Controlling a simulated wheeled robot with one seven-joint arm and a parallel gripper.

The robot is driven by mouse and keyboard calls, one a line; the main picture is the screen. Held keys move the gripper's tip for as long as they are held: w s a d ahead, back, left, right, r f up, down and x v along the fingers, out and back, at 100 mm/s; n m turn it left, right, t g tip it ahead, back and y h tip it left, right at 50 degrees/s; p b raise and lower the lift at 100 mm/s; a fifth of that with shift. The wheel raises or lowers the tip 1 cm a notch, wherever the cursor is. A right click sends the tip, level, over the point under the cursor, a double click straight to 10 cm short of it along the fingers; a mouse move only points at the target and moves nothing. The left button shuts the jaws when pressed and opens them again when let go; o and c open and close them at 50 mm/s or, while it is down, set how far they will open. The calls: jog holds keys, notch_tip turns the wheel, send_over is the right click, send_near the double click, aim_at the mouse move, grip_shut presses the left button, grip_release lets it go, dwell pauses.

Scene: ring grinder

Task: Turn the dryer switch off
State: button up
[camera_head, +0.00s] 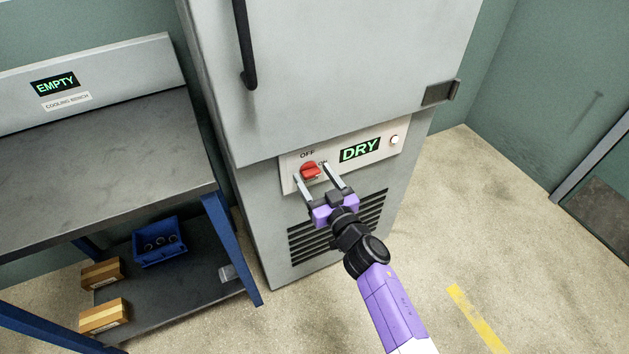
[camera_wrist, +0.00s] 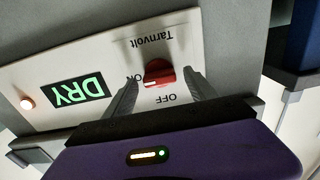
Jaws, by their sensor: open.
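The dryer (camera_head: 255,180) is a tall grey cabinet in the middle of the head view. Its white control panel (camera_head: 291,181) carries a red rotary switch (camera_head: 310,171) with OFF and ON labels, and a green DRY display (camera_head: 360,150). My gripper (camera_head: 311,171) is open at the panel, with one finger on each side of the red switch. In the wrist view the switch (camera_wrist: 158,73) sits between the two fingers (camera_wrist: 160,88), with visible gaps. Its white mark appears to point toward the ON label, which a finger partly covers. I cannot tell whether a finger touches it.
A lit round lamp (camera_head: 394,140) is right of the display. A dark vent (camera_head: 338,228) lies below the panel and a door handle (camera_head: 244,45) above. A cooling bench (camera_head: 100,140) marked EMPTY stands close on the left. The floor (camera_head: 490,220) to the right is clear.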

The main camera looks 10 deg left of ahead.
jog(key=shift+w, duration=0.1)
jog(key=c, duration=1.4)
jog(key=n, duration=0.4)
jog(key=shift+a+n, duration=0.15)
jog(key=shift+n, duration=0.25)
jog(key=n, duration=0.4)
jog(key=shift+f+n+b, duration=0.1)
jog(key=shift+n+b, duration=0.2)
jog(key=shift+b, duration=0.05)
jog(key=n, duration=0.4)
jog(key=shift+a+f+b, duration=0.1)
jog(key=shift+b, duration=0.3)
jog(key=shift+n+b, duration=0.35)
jog(key=shift+n, duration=1.95)
